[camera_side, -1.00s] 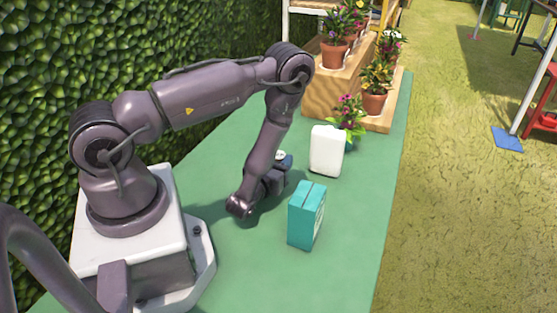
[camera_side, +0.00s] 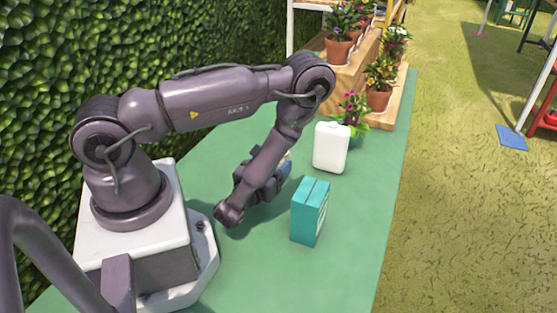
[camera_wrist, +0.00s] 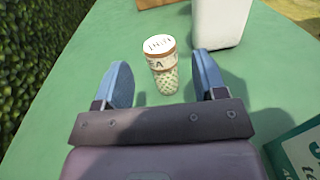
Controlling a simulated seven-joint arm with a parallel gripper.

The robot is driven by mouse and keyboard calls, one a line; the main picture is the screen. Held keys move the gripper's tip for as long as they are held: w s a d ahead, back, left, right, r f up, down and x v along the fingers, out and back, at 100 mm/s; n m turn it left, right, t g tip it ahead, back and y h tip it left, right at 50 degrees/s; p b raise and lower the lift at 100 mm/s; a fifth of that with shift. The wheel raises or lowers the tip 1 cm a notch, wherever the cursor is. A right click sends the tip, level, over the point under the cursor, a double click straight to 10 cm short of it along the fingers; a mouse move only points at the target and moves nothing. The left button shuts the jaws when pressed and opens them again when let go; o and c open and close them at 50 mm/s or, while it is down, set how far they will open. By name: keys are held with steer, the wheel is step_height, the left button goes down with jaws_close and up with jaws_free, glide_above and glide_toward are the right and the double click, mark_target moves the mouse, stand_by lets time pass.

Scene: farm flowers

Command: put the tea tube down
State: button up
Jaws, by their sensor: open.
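The tea tube (camera_wrist: 162,68) is a small clear cylinder with a white lid, a brown label band and pale green contents. It stands upright on the green table top in the wrist view. My gripper (camera_wrist: 164,84) is open, with one blue finger to the left of the tube and one to the right. Gaps show between the tube and both fingers. In the side view my gripper (camera_side: 284,166) is low over the table, and the tube is mostly hidden there by it.
A white canister (camera_side: 331,147) stands just beyond the gripper. A teal box (camera_side: 310,211) stands nearer the side camera. Potted flowers (camera_side: 379,82) stand on wooden steps (camera_side: 388,111) at the back. The green table (camera_side: 355,225) is bare at the front right.

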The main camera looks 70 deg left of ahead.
steer(key=s+a+r+n+g+y, duration=0.1)
steer(key=a+r+n+g+y, duration=0.2)
steer(key=r, duration=0.4)
steer(key=a+r+n+g+y, duration=0.1)
steer(key=r+n+g+y, duration=0.3)
steer(key=r, duration=0.4)
steer(key=s+r+n+g+h, duration=0.2)
steer(key=s+r+n+g, duration=0.45)
steer(key=n+g, duration=0.4)
steer(key=d+r+n+t+h, duration=0.4)
steer(key=d+n+h, duration=0.1)
steer(key=d+h, duration=0.3)
steer(key=s+d+r+n+t+h, duration=0.1)
steer(key=d+r+n+t+h, duration=0.3)
steer(key=d+h, duration=0.4)
steer(key=shift+s+r+n+t+h, duration=0.15)
steer(key=shift+n+t+h, duration=0.15)
steer(key=shift+n+t, duration=0.4)
